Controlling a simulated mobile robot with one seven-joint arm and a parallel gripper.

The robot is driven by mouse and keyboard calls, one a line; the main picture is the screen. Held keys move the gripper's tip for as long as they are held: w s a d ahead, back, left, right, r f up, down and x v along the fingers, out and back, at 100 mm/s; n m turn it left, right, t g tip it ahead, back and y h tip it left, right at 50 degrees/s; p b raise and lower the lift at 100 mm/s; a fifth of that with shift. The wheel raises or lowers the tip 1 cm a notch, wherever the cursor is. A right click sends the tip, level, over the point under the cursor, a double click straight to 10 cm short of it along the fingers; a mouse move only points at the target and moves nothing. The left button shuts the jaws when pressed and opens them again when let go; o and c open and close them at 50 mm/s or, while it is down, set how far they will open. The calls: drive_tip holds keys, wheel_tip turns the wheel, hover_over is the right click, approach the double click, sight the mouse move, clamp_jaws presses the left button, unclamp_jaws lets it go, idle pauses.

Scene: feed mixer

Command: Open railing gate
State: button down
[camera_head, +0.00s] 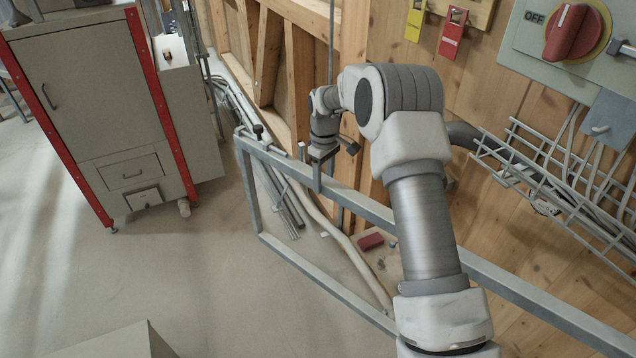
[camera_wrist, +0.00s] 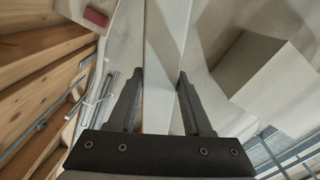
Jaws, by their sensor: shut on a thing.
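The railing gate (camera_head: 360,205) is a grey metal frame running from the left middle to the lower right in the head view. A small black knob (camera_head: 258,131) stands at its far left corner. My gripper (camera_head: 317,172) points down at the top rail, a little right of that knob. In the wrist view my gripper (camera_wrist: 161,78) has one dark finger on each side of the grey rail (camera_wrist: 163,95), shut on it. My arm hides part of the gate's middle.
A grey cabinet (camera_head: 100,100) with red edges stands at the left, with clear floor (camera_head: 200,270) before the gate. A wooden wall, wire cable tray (camera_head: 550,170) and red rotary switch (camera_head: 577,33) are at the right. A red block (camera_head: 371,241) lies behind the gate.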

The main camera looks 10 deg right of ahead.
drive_tip(key=shift+w+d, duration=0.55)
drive_tip(key=shift+w, duration=0.05)
drive_tip(key=shift+c, duration=1.6)
unclamp_jaws()
drive_tip(key=shift+r, duration=0.15)
wheel_tip(320, 180, up, 17)
drive_tip(key=shift+r+b, duration=0.15)
drive_tip(key=shift+b, duration=0.15)
